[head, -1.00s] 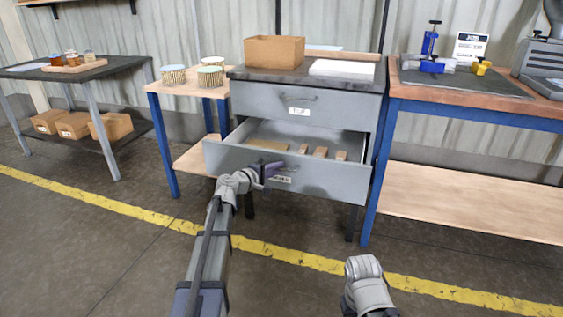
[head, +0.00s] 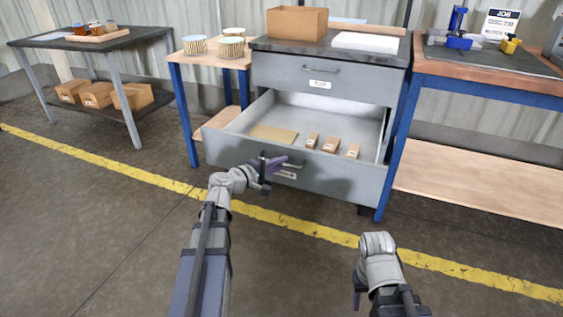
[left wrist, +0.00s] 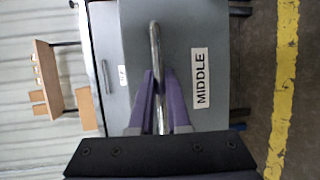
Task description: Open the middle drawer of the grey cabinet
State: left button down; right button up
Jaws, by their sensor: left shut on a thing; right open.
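The grey cabinet (head: 330,73) stands ahead in the head view, its top drawer closed. The middle drawer (head: 330,185) is pulled well out, and its inside shows. My left gripper (head: 279,164) is shut on the drawer's bar handle (head: 293,166). In the left wrist view the purple fingers (left wrist: 160,100) sit on both sides of the metal handle (left wrist: 155,60), beside the MIDDLE label (left wrist: 200,77). My right gripper (head: 358,288) is low at the front right, away from the cabinet, and only partly visible.
In the drawer lie a flat brown piece (head: 273,133) and several small blocks (head: 331,145). An open cardboard box (head: 297,22) and a white sheet (head: 366,41) are on the cabinet. Workbenches stand on both sides. The floor in front is clear, with a yellow line (head: 150,178).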

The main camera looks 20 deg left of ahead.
pick_arm(q)
jog(key=c, duration=1.2)
grip_release()
jog(key=shift+o, duration=0.2)
jog(key=p+v, duration=0.1)
jog(key=v, duration=0.7)
jog(key=shift+w+d, duration=0.1)
